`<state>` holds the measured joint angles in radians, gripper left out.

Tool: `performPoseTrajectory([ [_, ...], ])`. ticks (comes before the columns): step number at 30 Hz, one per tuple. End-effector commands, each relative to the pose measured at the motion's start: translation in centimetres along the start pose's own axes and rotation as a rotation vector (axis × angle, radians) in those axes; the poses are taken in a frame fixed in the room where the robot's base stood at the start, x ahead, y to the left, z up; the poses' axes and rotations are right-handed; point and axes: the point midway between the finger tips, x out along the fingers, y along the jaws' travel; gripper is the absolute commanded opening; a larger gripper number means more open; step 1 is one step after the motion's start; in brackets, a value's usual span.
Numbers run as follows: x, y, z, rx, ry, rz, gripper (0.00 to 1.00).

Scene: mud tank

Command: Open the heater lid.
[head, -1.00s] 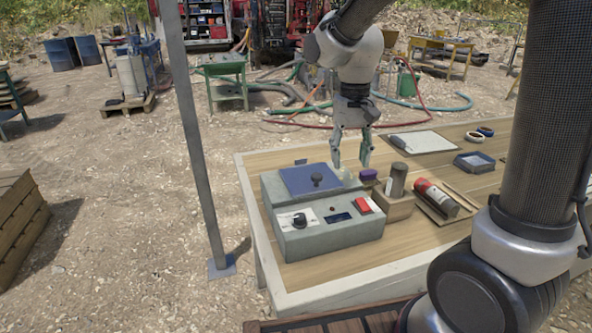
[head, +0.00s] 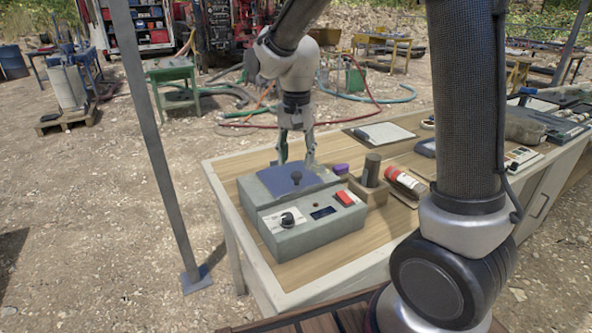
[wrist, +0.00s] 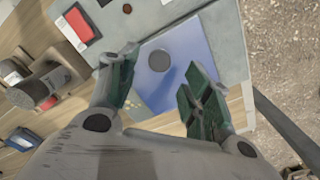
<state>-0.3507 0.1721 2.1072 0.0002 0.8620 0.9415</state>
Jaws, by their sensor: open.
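The heater (head: 310,221) is a grey box on the near left part of the wooden table, with a dial, a small dark display and a red switch on its front panel. Its blue lid (head: 278,180) lies flat on top and looks closed, with a dark round knob (head: 296,176). In the wrist view the blue lid (wrist: 188,86) and its knob (wrist: 159,61) show between and beyond the fingers. My gripper (head: 296,162) points down over the back part of the lid, open and empty. In the wrist view my gripper's fingers (wrist: 160,88) are spread to either side of the lid; contact cannot be told.
A wooden holder (head: 367,191) with a dark cylinder stands right of the heater, beside a purple object (head: 341,169) and a red bottle (head: 404,182). A grey post (head: 158,150) rises left of the table (head: 222,185).

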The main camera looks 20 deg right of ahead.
Motion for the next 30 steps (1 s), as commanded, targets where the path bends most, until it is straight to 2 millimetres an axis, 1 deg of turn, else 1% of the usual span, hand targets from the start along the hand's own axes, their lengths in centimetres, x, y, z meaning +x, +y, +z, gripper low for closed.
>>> performPoseTrajectory([
  [1, 1.0, 0.0, 0.0, 0.0, -0.002, 0.003, 0.49],
  [3, 2.1, 0.1, 0.1, -0.001, -0.002, 0.003, 0.49],
  [7, 3.6, 0.0, 0.0, -0.001, -0.001, 0.002, 0.49],
  [12, 4.4, 0.0, 0.0, -0.002, 0.0, 0.0, 0.49],
  [18, 4.4, 0.0, 0.0, -0.002, 0.0, 0.0, 0.49],
  [26, 4.4, 0.0, 0.0, -0.002, 0.0, 0.0, 0.02],
  [27, 4.4, 0.0, 0.0, -0.002, 0.0, 0.0, 0.0],
  [30, 4.4, 0.0, 0.0, -0.002, 0.0, 0.0, 0.0],
])
